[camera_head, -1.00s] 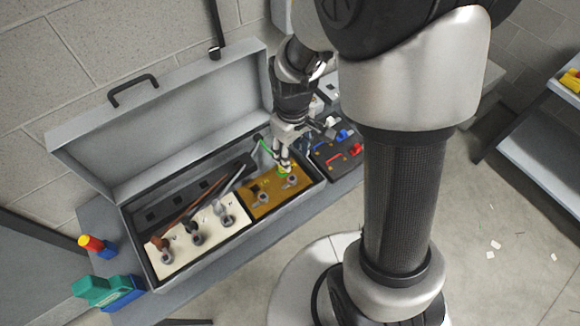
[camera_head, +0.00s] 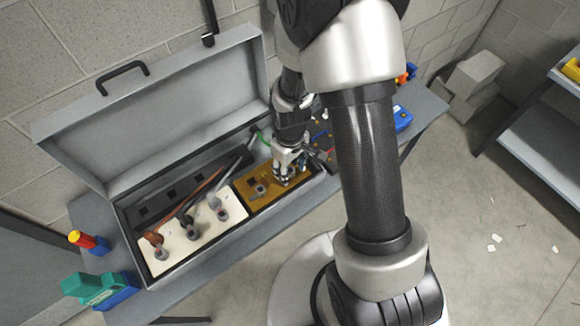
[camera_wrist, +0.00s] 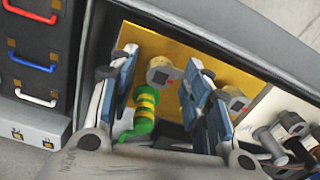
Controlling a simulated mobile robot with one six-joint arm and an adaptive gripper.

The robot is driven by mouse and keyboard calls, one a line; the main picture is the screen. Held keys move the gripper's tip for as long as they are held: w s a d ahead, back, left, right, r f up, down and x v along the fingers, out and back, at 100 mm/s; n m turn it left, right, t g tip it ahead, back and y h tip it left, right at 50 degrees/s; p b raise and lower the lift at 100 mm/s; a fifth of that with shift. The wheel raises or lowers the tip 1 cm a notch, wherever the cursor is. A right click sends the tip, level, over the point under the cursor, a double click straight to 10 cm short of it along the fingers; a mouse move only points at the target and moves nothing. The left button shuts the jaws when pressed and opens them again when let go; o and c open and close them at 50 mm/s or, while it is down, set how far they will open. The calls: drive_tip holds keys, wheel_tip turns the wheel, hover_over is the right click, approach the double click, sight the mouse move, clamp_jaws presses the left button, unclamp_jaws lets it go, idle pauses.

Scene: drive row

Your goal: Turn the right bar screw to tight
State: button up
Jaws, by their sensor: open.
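The brass bar (camera_head: 245,184) lies in the right part of the open grey case. Its left screw (camera_head: 260,190) shows in the head view. My gripper (camera_head: 281,179) points down over the bar's right end and hides the right screw there. In the wrist view my gripper (camera_wrist: 160,66) is open, one blue-padded finger on each side of the right screw (camera_wrist: 159,74), a pale grey head with a dark and red mark. I cannot tell whether the fingers touch it. The left screw (camera_wrist: 234,98) sits outside the right finger. A green-yellow cable (camera_wrist: 143,112) runs between the fingers.
A white panel (camera_head: 207,233) with several cable lugs fills the case's left part. The raised lid (camera_head: 150,115) stands behind. A black panel with coloured handles (camera_wrist: 36,52) adjoins the case. A red-yellow object (camera_head: 88,241) and a teal-blue object (camera_head: 100,291) stand at left.

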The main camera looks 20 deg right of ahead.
drive_tip(key=shift+c, duration=0.4)
clamp_jaws()
drive_tip(key=shift+m, duration=0.6)
drive_tip(key=m, duration=0.4)
drive_tip(key=shift+m, duration=0.4)
drive_tip(key=m+b, duration=0.1)
drive_tip(key=m, duration=0.4)
drive_tip(key=shift+m, duration=0.3)
drive_tip(key=shift+r, duration=0.1)
drive_tip(key=shift+o, duration=0.4)
unclamp_jaws()
